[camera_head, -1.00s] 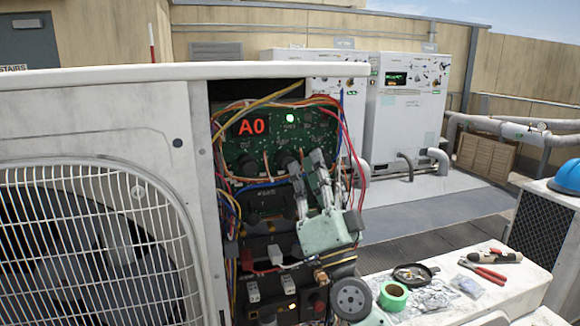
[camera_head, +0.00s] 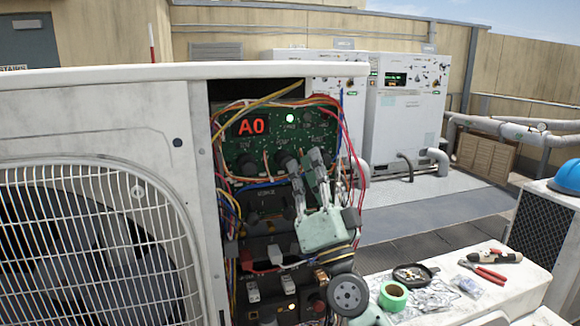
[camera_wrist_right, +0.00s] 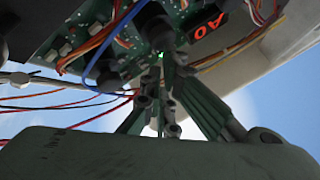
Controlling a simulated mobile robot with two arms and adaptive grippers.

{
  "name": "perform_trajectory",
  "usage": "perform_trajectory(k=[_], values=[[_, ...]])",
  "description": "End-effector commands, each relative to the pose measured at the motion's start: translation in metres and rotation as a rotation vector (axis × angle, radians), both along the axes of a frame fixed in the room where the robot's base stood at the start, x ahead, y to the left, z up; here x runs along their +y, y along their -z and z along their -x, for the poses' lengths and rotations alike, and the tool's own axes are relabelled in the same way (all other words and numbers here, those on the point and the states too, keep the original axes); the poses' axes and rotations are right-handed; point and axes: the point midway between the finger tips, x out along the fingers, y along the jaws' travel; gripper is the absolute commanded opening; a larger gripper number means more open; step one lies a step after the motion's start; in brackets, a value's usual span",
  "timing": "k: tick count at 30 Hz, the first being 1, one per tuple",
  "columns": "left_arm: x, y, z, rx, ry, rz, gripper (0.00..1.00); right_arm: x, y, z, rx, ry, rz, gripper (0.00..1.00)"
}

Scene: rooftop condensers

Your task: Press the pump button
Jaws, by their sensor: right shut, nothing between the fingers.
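The green control board (camera_head: 262,143) sits in the open bay of the condenser unit, with a red display (camera_head: 253,126) reading A0 and a lit green lamp (camera_head: 290,119). Dark round knobs or buttons sit below the display, one at the left (camera_head: 246,165) and one near my fingers (camera_head: 284,161). Their labels are too small to read, so I cannot tell which is the pump button. My right gripper (camera_head: 306,160) is shut and empty in front of the board's lower right. In the wrist view the fingers (camera_wrist_right: 161,92) point toward a dark knob (camera_wrist_right: 152,24); contact is unclear. My left gripper is out of view.
Loose wires (camera_head: 350,140) run around the board. The fan grille (camera_head: 90,240) is at the left. A white ledge (camera_head: 475,300) at lower right holds green tape (camera_head: 393,296), a dish (camera_head: 411,275) and red pliers (camera_head: 484,271). A blue hard hat (camera_head: 568,177) is at the far right.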

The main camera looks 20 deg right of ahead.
Motion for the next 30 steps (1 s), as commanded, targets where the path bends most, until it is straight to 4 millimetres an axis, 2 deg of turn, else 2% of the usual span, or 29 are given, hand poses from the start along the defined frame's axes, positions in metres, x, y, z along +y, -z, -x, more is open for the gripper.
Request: perform_trajectory(k=[25,30], values=[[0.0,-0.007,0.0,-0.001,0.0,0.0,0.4,0.0,0.0,0.008,0.0,0.0,0.0,0.0],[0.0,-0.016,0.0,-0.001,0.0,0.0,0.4,-0.001,-0.001,0.02,0.001,0.001,0.001,0.0]])
